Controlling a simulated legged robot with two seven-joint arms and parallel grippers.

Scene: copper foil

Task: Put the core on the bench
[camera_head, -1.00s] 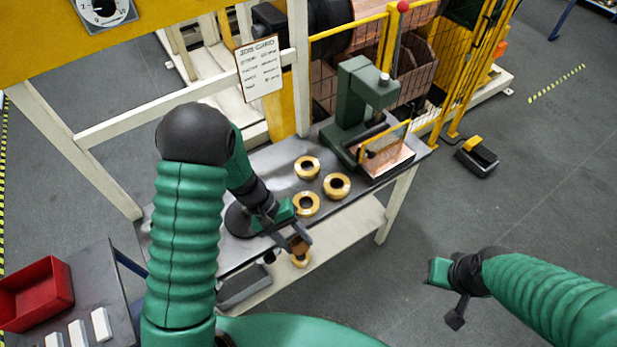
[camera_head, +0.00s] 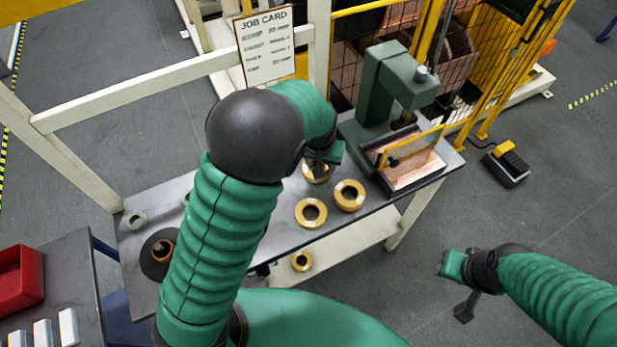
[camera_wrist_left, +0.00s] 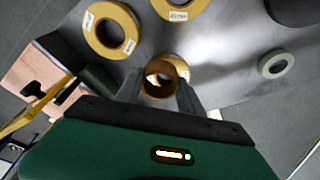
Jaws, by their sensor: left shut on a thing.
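The core (camera_wrist_left: 158,82) is a short brown tube with an open end. In the left wrist view it sits between the two dark fingers of my left gripper (camera_wrist_left: 160,92), which is shut on it. A yellow roll (camera_wrist_left: 184,70) lies just beyond it, partly hidden; I cannot tell whether they touch. In the head view my left gripper (camera_head: 318,165) is over the back of the grey bench (camera_head: 270,240), close to a yellow roll, and the core is not clearly visible. My right gripper (camera_head: 462,292) hangs over the floor at right, its finger gap unclear.
Two yellow rolls (camera_head: 349,195) (camera_head: 311,213) lie on the bench beside a green press (camera_head: 385,95). Another roll (camera_head: 302,260) is lower down.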

